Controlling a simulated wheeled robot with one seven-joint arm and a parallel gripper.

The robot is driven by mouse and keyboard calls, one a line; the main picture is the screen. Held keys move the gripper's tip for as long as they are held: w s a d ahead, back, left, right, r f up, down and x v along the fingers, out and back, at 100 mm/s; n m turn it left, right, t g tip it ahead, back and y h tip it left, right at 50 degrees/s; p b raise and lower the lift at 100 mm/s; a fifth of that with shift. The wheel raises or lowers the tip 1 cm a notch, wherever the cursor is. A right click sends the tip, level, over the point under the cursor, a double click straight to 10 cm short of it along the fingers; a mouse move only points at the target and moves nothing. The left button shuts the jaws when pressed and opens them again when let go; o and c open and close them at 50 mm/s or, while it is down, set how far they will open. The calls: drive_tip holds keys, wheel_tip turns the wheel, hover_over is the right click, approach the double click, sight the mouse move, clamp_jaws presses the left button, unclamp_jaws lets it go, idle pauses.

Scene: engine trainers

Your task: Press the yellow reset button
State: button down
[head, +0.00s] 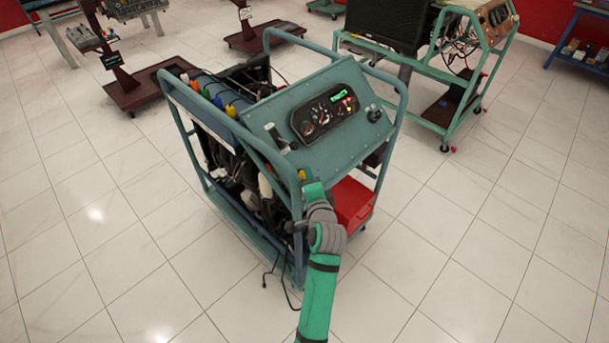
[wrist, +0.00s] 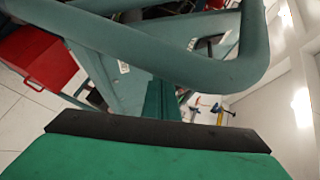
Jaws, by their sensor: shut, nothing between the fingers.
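A teal sloped control panel (head: 330,115) sits on top of a tube-framed engine trainer. It carries a dark gauge cluster (head: 325,112) with green and red lights. Small yellow parts show at the frame's near corner (head: 302,174) and along the left side (head: 230,110); I cannot tell whether either is the reset button. My gripper (head: 313,192) is shut and empty, at the near corner of the frame, below the panel's lower edge. In the wrist view, my green and black gripper body fills the bottom, and the teal frame tube (wrist: 190,62) crosses close ahead.
A red box (head: 352,203) sits low at the trainer's right, also in the wrist view (wrist: 38,68). The frame's tubes stand around the panel and beside my gripper. Another teal trainer stand (head: 420,110) is behind right. Tiled floor is clear left and right.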

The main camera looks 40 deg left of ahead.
drive_tip(key=shift+a+f, duration=0.15)
drive_tip(key=shift+a+f, duration=0.15)
drive_tip(key=shift+w+a+f, duration=0.1)
drive_tip(key=shift+a+f, duration=0.25)
drive_tip(key=shift+f, duration=0.05)
idle(1.2)
drive_tip(key=shift+d+r, duration=0.1)
drive_tip(key=shift+r, duration=0.05)
drive_tip(key=shift+d+r, duration=0.5)
drive_tip(key=shift+r, duration=0.05)
idle(0.4)
drive_tip(key=d+r, duration=0.1)
drive_tip(key=r, duration=0.1)
drive_tip(key=d+r, duration=0.1)
drive_tip(key=d, duration=0.1)
drive_tip(key=shift+s+d+r, duration=0.2)
drive_tip(key=shift+r, duration=0.2)
idle(0.7)
